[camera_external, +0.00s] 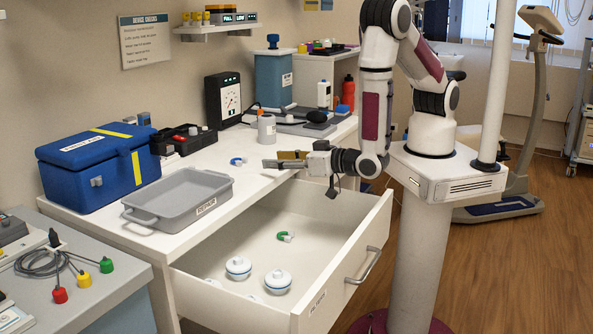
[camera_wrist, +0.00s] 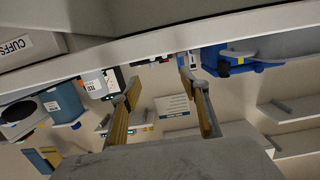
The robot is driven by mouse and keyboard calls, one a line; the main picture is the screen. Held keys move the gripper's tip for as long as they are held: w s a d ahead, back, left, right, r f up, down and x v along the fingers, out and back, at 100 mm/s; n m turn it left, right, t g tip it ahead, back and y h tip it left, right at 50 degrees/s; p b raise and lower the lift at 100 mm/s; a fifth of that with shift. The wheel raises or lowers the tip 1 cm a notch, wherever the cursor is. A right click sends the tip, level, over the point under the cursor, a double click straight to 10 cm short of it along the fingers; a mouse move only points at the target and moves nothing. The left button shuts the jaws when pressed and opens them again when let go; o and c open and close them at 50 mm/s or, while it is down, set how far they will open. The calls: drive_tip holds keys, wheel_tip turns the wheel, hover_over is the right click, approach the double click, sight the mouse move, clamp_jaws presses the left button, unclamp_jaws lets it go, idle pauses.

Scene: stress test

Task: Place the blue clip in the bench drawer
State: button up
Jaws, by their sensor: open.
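The small blue clip (camera_external: 238,160) lies on the white bench top, left of my gripper in the external view. I cannot make it out in the wrist view. The bench drawer (camera_external: 345,233) is pulled out. Inside it lie a green clip (camera_external: 285,236) and white round lidded pots (camera_external: 278,281). My gripper (camera_external: 277,160) is level above the back part of the drawer, near the bench edge, its fingers pointing left. In the wrist view the fingers (camera_wrist: 159,80) are apart with nothing between them.
A grey tray (camera_external: 178,216) sits at the bench's front left, beside a blue case (camera_external: 98,167). A grey-white bottle (camera_external: 267,128) stands behind the clip. The bench top around the clip is clear. The drawer's front and side walls stand up below my arm.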

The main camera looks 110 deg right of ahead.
drive_tip(key=shift+w+a+r+y, duration=0.15)
drive_tip(key=shift+w+y, duration=0.25)
drive_tip(key=shift+w, duration=0.05)
drive_tip(key=w+a+r+y, duration=0.1)
drive_tip(key=y, duration=0.1)
drive_tip(key=w+a+r+y, duration=0.1)
drive_tip(key=w+a+y, duration=0.1)
drive_tip(key=shift+w+r, duration=0.15)
drive_tip(key=shift+w, duration=0.05)
drive_tip(key=s+a+r+n+g+y, duration=0.1)
drive_tip(key=s+a+r+n+y, duration=0.1)
drive_tip(key=a+r+y, duration=0.35)
drive_tip(key=s+a+r+n+y, duration=0.2)
drive_tip(key=r+y, duration=0.1)
drive_tip(key=r, duration=0.5)
drive_tip(key=s+d+r+n+g, duration=0.1)
drive_tip(key=s+d, duration=0.2)
drive_tip(key=s, duration=0.5)
drive_tip(key=s+d+r+n+g+h, duration=0.1)
drive_tip(key=s+d+r+n+g, duration=0.1)
drive_tip(key=s, duration=0.7)
drive_tip(key=s+d+r+n+g, duration=0.1)
drive_tip(key=s+d+r+n, duration=0.1)
drive_tip(key=s+d, duration=0.3)
drive_tip(key=s, duration=0.4)
drive_tip(key=shift+g+h, duration=0.3)
drive_tip(key=shift+h, duration=0.05)
drive_tip(key=shift+o, duration=0.6)
